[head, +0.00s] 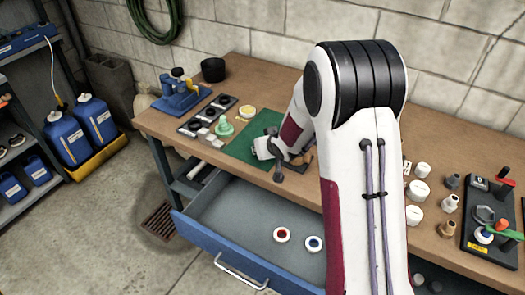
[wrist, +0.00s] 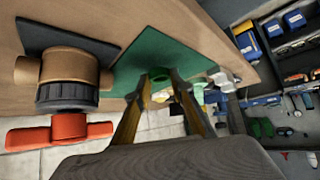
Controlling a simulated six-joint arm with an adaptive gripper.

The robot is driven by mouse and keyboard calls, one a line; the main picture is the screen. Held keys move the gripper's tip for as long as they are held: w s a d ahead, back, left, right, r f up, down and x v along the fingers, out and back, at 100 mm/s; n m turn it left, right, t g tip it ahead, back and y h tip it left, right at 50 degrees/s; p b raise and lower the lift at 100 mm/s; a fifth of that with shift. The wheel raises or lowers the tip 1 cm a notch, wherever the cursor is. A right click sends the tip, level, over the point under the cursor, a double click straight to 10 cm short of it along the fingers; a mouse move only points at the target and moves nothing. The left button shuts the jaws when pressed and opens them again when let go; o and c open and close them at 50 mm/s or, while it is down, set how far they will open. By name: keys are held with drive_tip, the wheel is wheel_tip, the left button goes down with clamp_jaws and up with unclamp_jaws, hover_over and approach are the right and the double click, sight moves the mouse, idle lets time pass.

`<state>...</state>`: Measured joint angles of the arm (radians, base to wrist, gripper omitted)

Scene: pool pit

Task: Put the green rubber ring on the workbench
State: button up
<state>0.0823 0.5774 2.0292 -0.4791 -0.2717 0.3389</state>
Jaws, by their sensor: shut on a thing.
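The green rubber ring (wrist: 161,83) shows between my fingertips in the wrist view. My gripper (wrist: 162,88) is shut on it. The ring is held over or against the green mat (wrist: 150,52), and I cannot tell whether it touches. In the head view the mat (head: 246,143) lies on the workbench (head: 262,70), with my gripper (head: 283,168) at its right front edge. My arm hides the ring there. The wooden bench top (wrist: 105,18) also shows in the wrist view.
An open blue drawer (head: 222,262) under the bench holds a red-centred roll (head: 282,235) and a blue-centred roll (head: 314,243). A tan valve (wrist: 68,75) with a red handle (wrist: 58,134) is beside my gripper. White fittings (head: 416,190) stand at right. A blue vise (head: 180,95) stands at left.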

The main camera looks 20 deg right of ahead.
wheel_tip(320, 180, up, 8)
idle(1.0)
drive_tip(key=shift+r, duration=0.25)
idle(1.0)
drive_tip(key=s+a+r+n+y, duration=0.1)
drive_tip(key=s+a+r+n, duration=0.1)
drive_tip(key=s, duration=1.1)
drive_tip(key=shift+s+y, duration=0.25)
drive_tip(key=shift+y, duration=0.15)
drive_tip(key=shift+w+r+n+g+y, duration=0.15)
drive_tip(key=shift+n+g+y, duration=0.15)
drive_tip(key=shift+n, duration=0.3)
